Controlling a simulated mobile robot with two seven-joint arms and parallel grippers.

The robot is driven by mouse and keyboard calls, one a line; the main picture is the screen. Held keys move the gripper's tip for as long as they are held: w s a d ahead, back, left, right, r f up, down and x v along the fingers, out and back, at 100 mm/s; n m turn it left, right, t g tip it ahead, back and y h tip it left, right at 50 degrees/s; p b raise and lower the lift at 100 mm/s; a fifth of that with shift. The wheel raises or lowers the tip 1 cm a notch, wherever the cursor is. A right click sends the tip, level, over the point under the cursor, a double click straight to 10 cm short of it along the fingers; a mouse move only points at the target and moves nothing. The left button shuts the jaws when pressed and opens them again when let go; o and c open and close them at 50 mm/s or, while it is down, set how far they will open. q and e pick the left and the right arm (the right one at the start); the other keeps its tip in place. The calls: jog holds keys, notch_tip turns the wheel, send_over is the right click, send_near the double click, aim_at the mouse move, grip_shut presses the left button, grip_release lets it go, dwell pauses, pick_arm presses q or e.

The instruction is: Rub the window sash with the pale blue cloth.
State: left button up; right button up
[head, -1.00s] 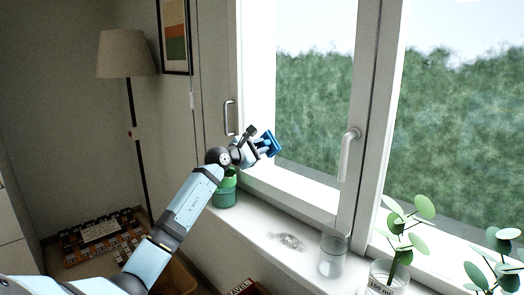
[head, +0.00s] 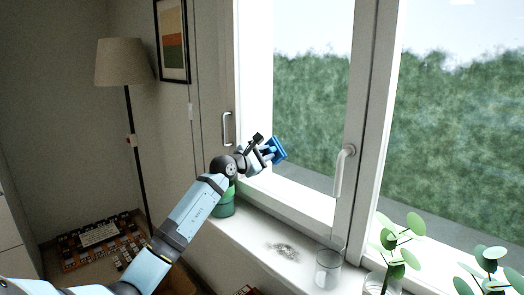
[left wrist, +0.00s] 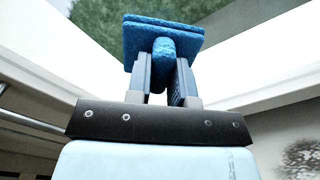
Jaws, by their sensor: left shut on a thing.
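The cloth (head: 278,150) shows as a mid-blue, thick pad with a knob on its back. My left gripper (head: 266,154) is shut on that knob and holds the pad up at the left part of the window. In the left wrist view the pad (left wrist: 162,38) sits beyond the two fingers, with its face turned away. The white window sash (head: 357,95) frames the left pane, and its lower rail runs below the pad. I cannot tell whether the pad touches the sash or glass. My right gripper is not in view.
A window handle (head: 342,170) juts out right of the pad. A floor lamp (head: 122,62) stands far left.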

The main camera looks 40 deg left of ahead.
aim_at(281, 154)
pick_arm(q)
jog(key=shift+d+p, duration=0.5)
jog(key=shift+d, duration=0.1)
jog(key=shift+s+d+p, duration=0.2)
jog(key=shift+d+p, duration=0.45)
jog(key=shift+d, duration=0.6)
jog(key=shift+d+r+p, duration=0.1)
jog(key=shift+d+p, duration=0.55)
jog(key=shift+d, duration=0.25)
jog(key=shift+s+d+p, duration=0.15)
jog(key=shift+d+p, duration=0.15)
jog(key=shift+d, duration=0.45)
jog(key=shift+a, duration=0.1)
